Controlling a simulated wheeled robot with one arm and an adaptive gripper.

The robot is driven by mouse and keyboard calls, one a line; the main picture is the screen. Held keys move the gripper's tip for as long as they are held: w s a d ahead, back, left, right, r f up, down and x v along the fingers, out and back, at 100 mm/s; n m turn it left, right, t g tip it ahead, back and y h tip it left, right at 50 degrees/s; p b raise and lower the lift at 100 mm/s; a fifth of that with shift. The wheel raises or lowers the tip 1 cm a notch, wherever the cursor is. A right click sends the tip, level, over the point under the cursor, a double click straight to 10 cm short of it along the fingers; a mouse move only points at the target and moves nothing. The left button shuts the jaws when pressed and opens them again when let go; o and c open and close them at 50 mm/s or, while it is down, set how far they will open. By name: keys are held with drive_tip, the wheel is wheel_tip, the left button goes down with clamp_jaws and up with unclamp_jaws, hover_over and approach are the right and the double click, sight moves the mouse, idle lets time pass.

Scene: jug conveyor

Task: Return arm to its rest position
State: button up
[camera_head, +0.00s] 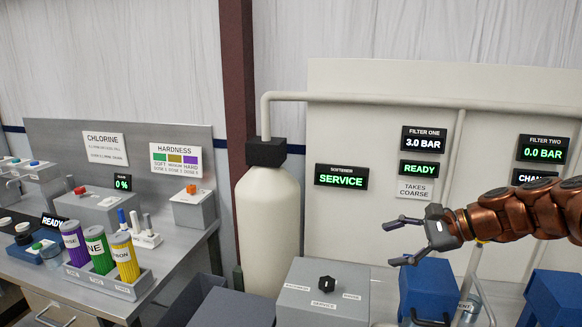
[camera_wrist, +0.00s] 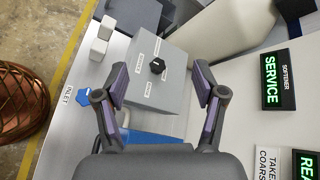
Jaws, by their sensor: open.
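My gripper (camera_head: 402,240) is at the right of the head view, in front of the white panel. It points left, its fingers are spread apart and nothing is between them. My copper-coloured arm reaches in from the right edge. In the wrist view my gripper (camera_wrist: 162,90) also shows open, with a grey box (camera_wrist: 165,85) bearing a black knob (camera_wrist: 157,66) beyond its fingers. That grey box also shows in the head view (camera_head: 300,305), below and left of my gripper.
A blue housing (camera_head: 427,285) stands just below my gripper, another blue housing (camera_head: 553,300) to the right. Pipes (camera_head: 455,150) run along the panel. A cream tank (camera_head: 267,230) stands left of it. A bench with coloured cylinders (camera_head: 100,247) is at far left.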

drive_tip(key=s+a+f+n+g+h, duration=0.2)
drive_tip(key=s+a+f+n+g, duration=0.15)
drive_tip(key=s+a, duration=0.4)
drive_tip(key=s+a+f+n+g+h, duration=0.25)
drive_tip(key=s+a+n, duration=0.2)
drive_tip(key=s, duration=0.55)
drive_tip(key=s+d+f+n+h, duration=0.3)
drive_tip(key=s+f, duration=0.1)
drive_tip(key=s, duration=0.4)
drive_tip(key=s+d+f+n+h, duration=0.3)
drive_tip(key=s+d+n, duration=0.1)
drive_tip(key=s, duration=0.5)
drive_tip(key=shift+s+f+g, duration=0.2)
drive_tip(key=shift+f+g, duration=0.15)
drive_tip(key=shift+g, duration=0.05)
